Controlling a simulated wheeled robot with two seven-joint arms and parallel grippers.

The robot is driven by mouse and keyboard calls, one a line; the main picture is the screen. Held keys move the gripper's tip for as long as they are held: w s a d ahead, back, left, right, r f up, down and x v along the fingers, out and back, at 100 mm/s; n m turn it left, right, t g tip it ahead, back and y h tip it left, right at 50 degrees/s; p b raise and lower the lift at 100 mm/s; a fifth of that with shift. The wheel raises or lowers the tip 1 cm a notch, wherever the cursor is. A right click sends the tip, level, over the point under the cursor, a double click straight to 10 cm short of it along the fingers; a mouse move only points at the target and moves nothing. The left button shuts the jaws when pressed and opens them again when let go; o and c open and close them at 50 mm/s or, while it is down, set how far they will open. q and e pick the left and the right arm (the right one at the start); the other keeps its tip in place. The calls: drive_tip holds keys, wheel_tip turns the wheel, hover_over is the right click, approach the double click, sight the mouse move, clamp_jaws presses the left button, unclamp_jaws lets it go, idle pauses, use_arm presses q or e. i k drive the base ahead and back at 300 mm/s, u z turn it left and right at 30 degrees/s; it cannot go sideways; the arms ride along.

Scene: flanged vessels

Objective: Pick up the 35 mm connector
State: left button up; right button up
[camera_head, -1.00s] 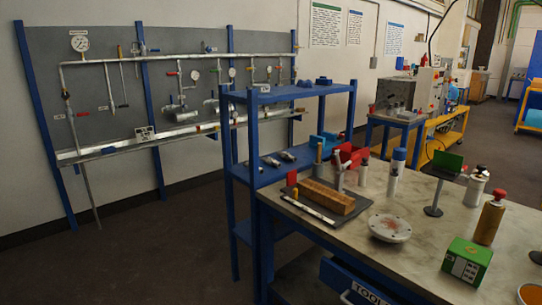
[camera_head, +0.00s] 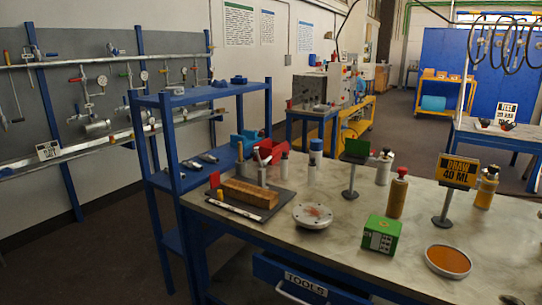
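Several small grey metal cylindrical pieces lie on the middle level of the blue shelf unit (camera_head: 172,140). One metal piece (camera_head: 191,165) lies toward the left and another metal piece (camera_head: 209,157) lies to its right. They could be connectors, but no size marking is readable, so I cannot tell which is the 35 mm one. Neither of my grippers is in view.
Dark open floor (camera_head: 95,255) lies left of the shelf.

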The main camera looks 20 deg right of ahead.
sight(191, 165)
drive_tip(key=u, duration=0.15)
drive_tip(key=i, duration=0.25)
drive_tip(key=u, duration=0.95)
drive_tip(key=i, duration=2.05)
drive_tip(key=z, duration=0.7)
drive_tip(key=i, duration=1.35)
drive_tip(key=z, duration=1.05)
